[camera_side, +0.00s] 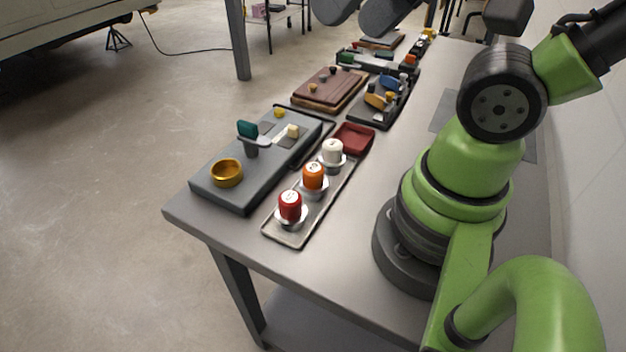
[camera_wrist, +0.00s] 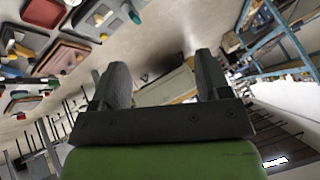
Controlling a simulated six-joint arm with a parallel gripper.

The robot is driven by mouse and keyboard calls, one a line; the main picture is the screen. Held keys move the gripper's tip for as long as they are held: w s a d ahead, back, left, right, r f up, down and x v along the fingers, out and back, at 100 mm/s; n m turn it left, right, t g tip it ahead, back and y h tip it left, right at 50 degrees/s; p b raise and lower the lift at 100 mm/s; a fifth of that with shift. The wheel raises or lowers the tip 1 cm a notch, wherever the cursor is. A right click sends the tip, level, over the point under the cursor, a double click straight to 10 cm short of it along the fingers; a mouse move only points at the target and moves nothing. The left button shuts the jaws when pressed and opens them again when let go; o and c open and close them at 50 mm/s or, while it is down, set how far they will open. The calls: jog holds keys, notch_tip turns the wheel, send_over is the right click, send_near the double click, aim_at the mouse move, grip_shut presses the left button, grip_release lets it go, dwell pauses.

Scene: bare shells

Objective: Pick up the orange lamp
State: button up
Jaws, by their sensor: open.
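The orange lamp (camera_side: 313,177) stands upright on a round white base on a metal tray (camera_side: 272,229). It is the middle of three lamps in a row, between a red lamp (camera_side: 290,206) and a white lamp (camera_side: 333,152). My gripper (camera_wrist: 160,80) is open and empty in the wrist view, with its two dark fingers apart. In the side view only dark parts of my arm's end show at the top edge, high above the table and well away from the lamps. I cannot make out the orange lamp for certain in the wrist view.
A grey panel (camera_side: 205,180) with a gold ring (camera_side: 227,173) and a teal-topped lever (camera_side: 248,130) lies left of the tray. A dark red dish (camera_side: 354,138) sits behind the white lamp. Wooden boards (camera_side: 328,92) and dark trays stand farther back. The table front is bare.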

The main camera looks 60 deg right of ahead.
jog(key=w+d+f+g+h, duration=0.1)
jog(key=w+d+f+g, duration=0.15)
jog(key=w+f, duration=0.4)
jog(key=g+h, duration=0.1)
jog(key=g, duration=0.4)
send_over(313, 167)
jog(key=shift+m+t, duration=0.25)
jog(key=shift+m, duration=0.05)
jog(key=f, duration=1)
jog(key=shift+w+a+f, duration=0.15)
jog(key=shift+a, duration=0.05)
jog(key=shift+s+d+f, duration=0.1)
jog(key=shift+f, duration=2.6)
jog(key=shift+s+d+f, duration=0.1)
jog(key=shift+f, duration=2.55)
jog(key=c, duration=1)
